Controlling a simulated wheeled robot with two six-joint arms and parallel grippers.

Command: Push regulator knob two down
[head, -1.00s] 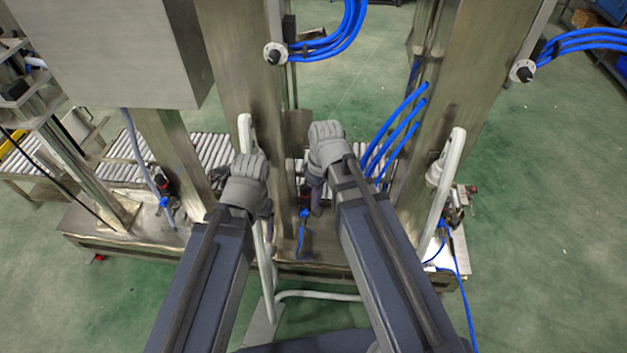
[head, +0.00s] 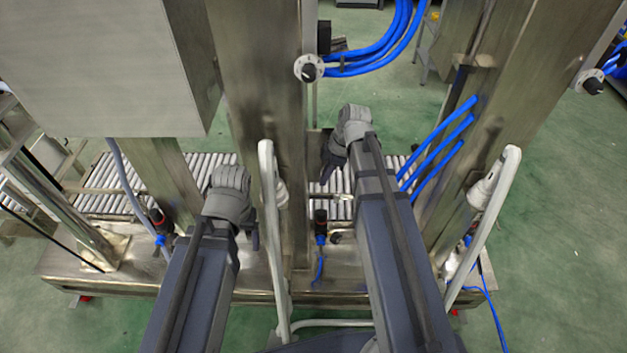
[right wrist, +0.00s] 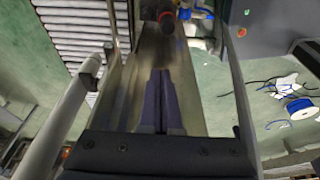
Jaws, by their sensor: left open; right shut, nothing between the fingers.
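A regulator with a dark, red-banded knob (head: 320,216) and a blue fitting stands upright on the machine's steel base, at the middle of the head view. A similar regulator knob (head: 157,216) stands further left. I cannot tell which is number two. A round red-rimmed knob (right wrist: 167,19) with blue fittings beside it shows at the top of the right wrist view. My right gripper (head: 331,168) is shut and empty, above and beyond the middle regulator; its closed fingers (right wrist: 161,75) point towards the knob, apart from it. My left gripper (head: 256,236) is open, left of the white rail.
White bent rails (head: 270,215) (head: 492,215) rise at the front. Steel columns (head: 262,110) and a grey cabinet (head: 100,65) stand close by. Blue hoses (head: 440,140) run at the right column. A roller conveyor (head: 110,185) lies behind. Black dial knobs (head: 309,69) (head: 591,84) sit higher up.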

